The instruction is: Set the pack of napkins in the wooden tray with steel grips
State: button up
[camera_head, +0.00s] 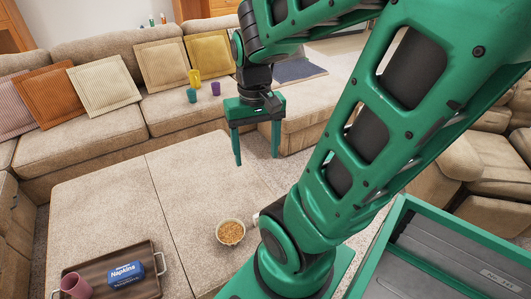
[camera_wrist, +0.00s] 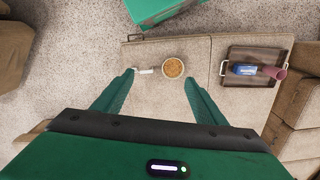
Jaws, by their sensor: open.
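The blue pack of napkins (camera_head: 126,275) rests inside the wooden tray with steel grips (camera_head: 98,264) at the lower left of the head view. A pink mug (camera_head: 76,286) is in the same tray, left of the pack. In the wrist view the pack (camera_wrist: 243,70) and the tray (camera_wrist: 258,53) are at the right, with the mug (camera_wrist: 274,73) beside the pack. My gripper (camera_head: 256,158) is open and empty, pointing down above and away from the tray. In the wrist view its fingers (camera_wrist: 158,80) are spread apart with nothing between them.
The ottoman's middle is clear.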

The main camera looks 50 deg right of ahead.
jog(key=shift+s+a+r, duration=0.1)
jog(key=shift+s+r, duration=0.15)
jog(key=shift+s, duration=0.5)
jog(key=shift+s+r, duration=0.25)
jog(key=shift+s, duration=0.45)
jog(key=shift+s+a+r, duration=0.1)
jog(key=shift+s+r, duration=0.15)
jog(key=shift+s, duration=0.5)
